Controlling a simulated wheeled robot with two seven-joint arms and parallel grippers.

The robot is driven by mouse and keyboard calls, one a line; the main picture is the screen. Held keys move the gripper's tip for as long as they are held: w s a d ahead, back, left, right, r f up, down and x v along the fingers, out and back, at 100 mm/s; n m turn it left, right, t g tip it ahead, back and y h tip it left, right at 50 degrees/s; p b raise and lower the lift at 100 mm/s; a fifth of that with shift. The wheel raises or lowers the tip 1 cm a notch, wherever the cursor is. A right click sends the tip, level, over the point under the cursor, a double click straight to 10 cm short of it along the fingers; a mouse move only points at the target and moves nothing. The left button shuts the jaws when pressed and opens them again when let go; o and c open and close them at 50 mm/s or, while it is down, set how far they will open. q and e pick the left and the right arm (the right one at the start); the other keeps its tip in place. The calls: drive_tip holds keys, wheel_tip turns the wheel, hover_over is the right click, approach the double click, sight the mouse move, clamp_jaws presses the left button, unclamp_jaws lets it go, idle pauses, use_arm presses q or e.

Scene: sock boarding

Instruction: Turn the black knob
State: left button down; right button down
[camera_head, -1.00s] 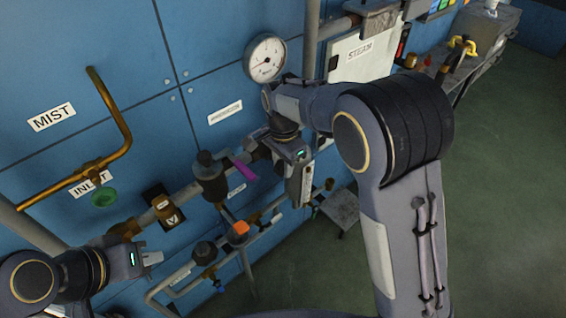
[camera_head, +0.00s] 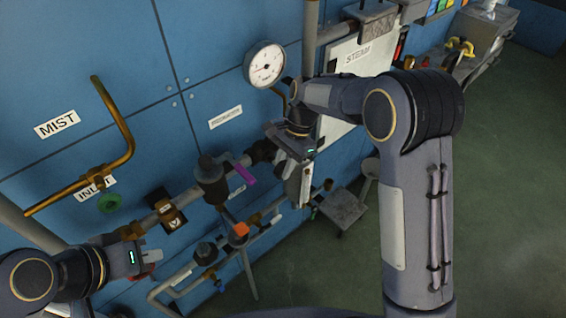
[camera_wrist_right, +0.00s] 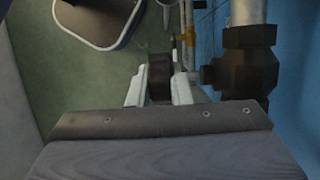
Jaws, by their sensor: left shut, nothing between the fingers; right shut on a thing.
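The black knob (camera_wrist_right: 160,78) shows in the right wrist view as a dark, ridged cylinder between the two pale fingers of my right gripper (camera_wrist_right: 159,92). The fingers are shut on its sides. In the head view my right gripper (camera_head: 304,185) is at the pipework below the gauge, and the wrist hides the knob there. My left gripper (camera_head: 148,262) is at the lower left, shut and empty, close to a red part (camera_head: 146,272) by the lower pipes. Its fingertips are small and hard to make out.
A dark pipe fitting (camera_wrist_right: 248,60) stands just right of the knob. A purple-handled valve (camera_head: 238,170), an orange-capped valve (camera_head: 239,231) and a green knob (camera_head: 109,203) are on the blue panel's pipes. A round gauge (camera_head: 265,65) is above. Open floor lies at right.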

drive_tip(key=shift+w+d+g+y+p, duration=0.15)
drive_tip(key=shift+g+y+p, duration=0.45)
drive_tip(key=shift+y, duration=0.5)
drive_tip(key=shift+g, duration=0.3)
drive_tip(key=c, duration=1.3)
unclamp_jaws()
drive_tip(key=shift+b+v, duration=0.75)
drive_tip(key=shift+v, duration=3.1)
drive_tip(key=shift+d, duration=0.15)
